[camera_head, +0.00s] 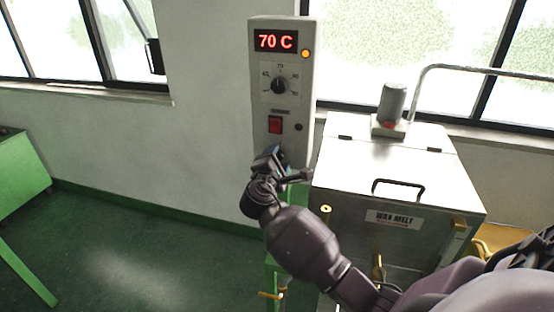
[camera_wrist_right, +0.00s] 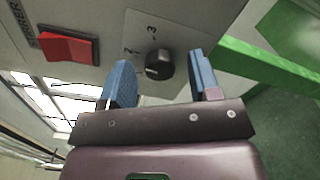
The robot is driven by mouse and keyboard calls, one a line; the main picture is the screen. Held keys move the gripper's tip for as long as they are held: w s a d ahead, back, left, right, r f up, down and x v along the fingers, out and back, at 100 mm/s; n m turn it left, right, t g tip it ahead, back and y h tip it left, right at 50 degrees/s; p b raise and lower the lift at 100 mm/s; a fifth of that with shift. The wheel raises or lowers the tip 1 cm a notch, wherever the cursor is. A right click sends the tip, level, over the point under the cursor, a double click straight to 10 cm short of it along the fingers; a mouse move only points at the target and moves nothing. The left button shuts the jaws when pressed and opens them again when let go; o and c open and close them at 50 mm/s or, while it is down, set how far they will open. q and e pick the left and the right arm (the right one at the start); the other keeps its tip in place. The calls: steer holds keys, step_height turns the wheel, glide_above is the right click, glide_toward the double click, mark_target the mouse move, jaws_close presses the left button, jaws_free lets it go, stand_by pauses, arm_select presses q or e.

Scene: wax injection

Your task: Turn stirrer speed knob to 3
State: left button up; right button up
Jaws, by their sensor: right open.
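The stirrer speed knob (camera_wrist_right: 159,64) is a small black round knob on the grey control box. In the right wrist view it stands between and just beyond the blue fingers of my right gripper (camera_wrist_right: 160,84), which is open and apart from it. Printed figures, one a 3, show beside it. In the head view my right gripper (camera_head: 279,160) is at the lower part of the control box (camera_head: 260,100) and hides the knob. My left gripper is not in view.
A red rocker switch (camera_wrist_right: 68,45) is near the knob; it also shows in the head view (camera_head: 275,125). Above are a temperature dial (camera_head: 279,85) and a display (camera_head: 276,41) reading 70 C. The metal wax melt tank (camera_head: 345,180) stands close right. A green frame bar (camera_wrist_right: 270,68) is beside my fingers.

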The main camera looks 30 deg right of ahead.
steer(key=shift+c, duration=0.5)
steer(key=c, duration=0.8)
steer(key=shift+c, duration=0.2)
steer(key=shift+f+m+b, duration=0.15)
steer(key=shift+m+b, duration=4.25)
steer(key=shift+m, duration=1.5)
